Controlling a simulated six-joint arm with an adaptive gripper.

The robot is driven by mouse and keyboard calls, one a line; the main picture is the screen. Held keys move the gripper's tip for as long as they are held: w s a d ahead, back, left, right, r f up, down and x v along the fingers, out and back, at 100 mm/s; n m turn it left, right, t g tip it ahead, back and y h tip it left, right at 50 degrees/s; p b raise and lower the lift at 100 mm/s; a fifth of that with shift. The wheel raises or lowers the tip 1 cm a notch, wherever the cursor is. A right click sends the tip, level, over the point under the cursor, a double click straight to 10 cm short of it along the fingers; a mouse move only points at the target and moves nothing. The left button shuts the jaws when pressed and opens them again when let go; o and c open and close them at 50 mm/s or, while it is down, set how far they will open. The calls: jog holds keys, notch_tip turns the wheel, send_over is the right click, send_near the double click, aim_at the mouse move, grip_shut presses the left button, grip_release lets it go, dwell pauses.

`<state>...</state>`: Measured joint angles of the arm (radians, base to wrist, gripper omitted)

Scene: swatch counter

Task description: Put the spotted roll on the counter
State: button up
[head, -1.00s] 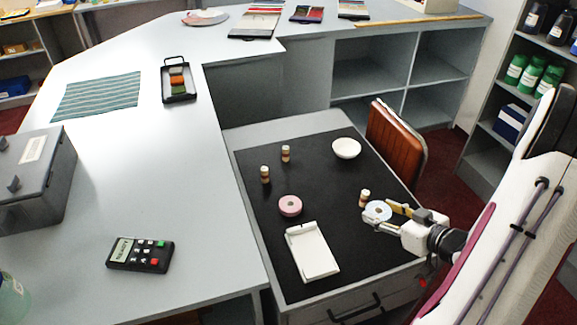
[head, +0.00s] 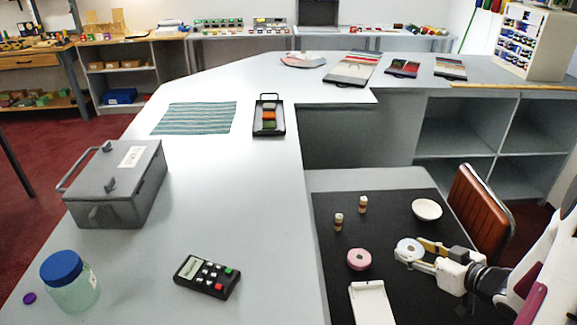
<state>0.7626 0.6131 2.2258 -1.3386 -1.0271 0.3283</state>
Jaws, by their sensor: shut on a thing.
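My gripper (head: 418,250) is shut on a pale roll (head: 409,249) with a white centre, over the dark mat (head: 385,200) of the lower desk. Its spots are too small to make out clearly. The roll seems to be held above the mat, though the gap is hard to judge. A pink roll (head: 359,259) lies on the mat to its left, apart from it. The long light grey counter (head: 270,200) runs along the left of the desk and stands higher than it.
On the mat are two small bottles (head: 363,204), a white bowl (head: 428,209) and a white tray (head: 371,305). The counter holds a card terminal (head: 207,276), grey box (head: 118,184), jar (head: 70,282), black tray (head: 269,130) and striped cloth (head: 195,118). Counter between terminal and black tray is clear. A chair (head: 481,215) stands right.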

jog(key=w+a+r+n+g+y, duration=0.1)
jog(key=w+a+r, duration=0.2)
jog(key=a, duration=0.6)
jog(key=w+a+r+n+g+y, duration=0.1)
jog(key=w+a+r, duration=0.3)
jog(key=a, duration=0.6)
jog(key=w+a+r+n+y, duration=0.2)
jog(key=w+a+r, duration=0.1)
jog(key=w+a, duration=0.4)
jog(key=shift+a+r+n+g, duration=0.1)
jog(key=shift+a+n+g, duration=0.1)
jog(key=shift+a, duration=0.7)
jog(key=shift+a+r+n+g, duration=0.1)
jog(key=shift+a+g, duration=0.1)
jog(key=shift+a, duration=0.65)
notch_tip(320, 180, up, 5)
jog(key=n+g+y, duration=0.1)
send_over(253, 213)
jog(key=shift+f, duration=0.2)
jog(key=shift+f, duration=3.15)
jog(key=shift+f, duration=1.9)
